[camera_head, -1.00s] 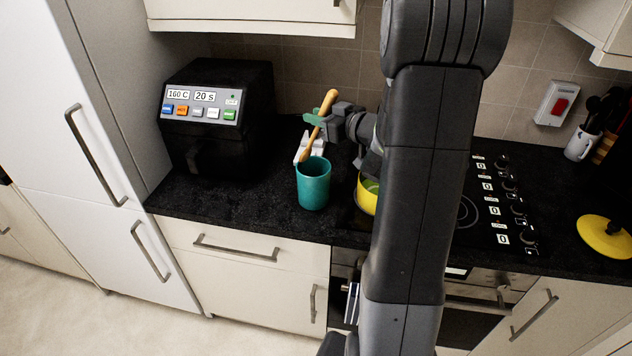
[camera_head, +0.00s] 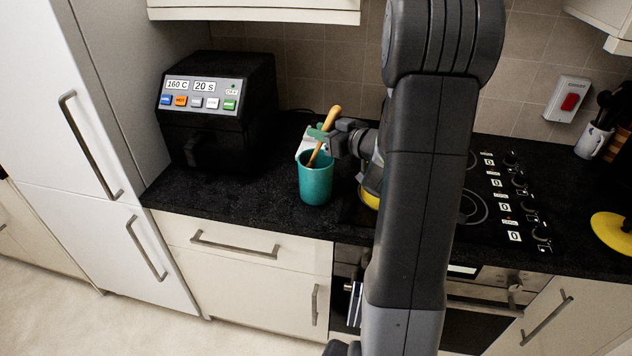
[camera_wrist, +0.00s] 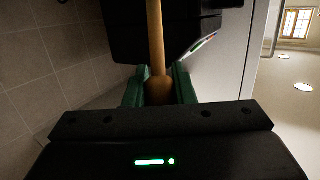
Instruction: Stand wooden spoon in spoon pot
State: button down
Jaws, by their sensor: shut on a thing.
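The wooden spoon (camera_head: 331,119) is held tilted, its handle end up and to the right. Its lower end reaches down inside the mouth of the teal spoon pot (camera_head: 316,184), which stands upright on the black worktop. My gripper (camera_head: 320,134) is shut on the spoon just above the pot's rim, with green fingertips. In the wrist view the spoon (camera_wrist: 156,40) runs between the green fingers of my gripper (camera_wrist: 159,88). The spoon's lower tip is hidden inside the pot, so I cannot tell whether it touches the bottom.
A black oven-like appliance (camera_head: 218,112) with coloured buttons stands to the left. A yellow pan (camera_head: 369,198) is partly hidden by my arm. The hob (camera_head: 490,205) is at right. The worktop left of the pot is clear.

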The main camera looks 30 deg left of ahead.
jog(key=c, duration=1.1)
grip_release()
jog(key=shift+c, duration=0.2)
jog(key=b+v, duration=0.1)
jog(key=v, duration=1.3)
jog(key=shift+b, duration=0.4)
jog(key=shift+a, duration=0.2)
jog(key=p+x, duration=0.1)
jog(key=x, duration=0.7)
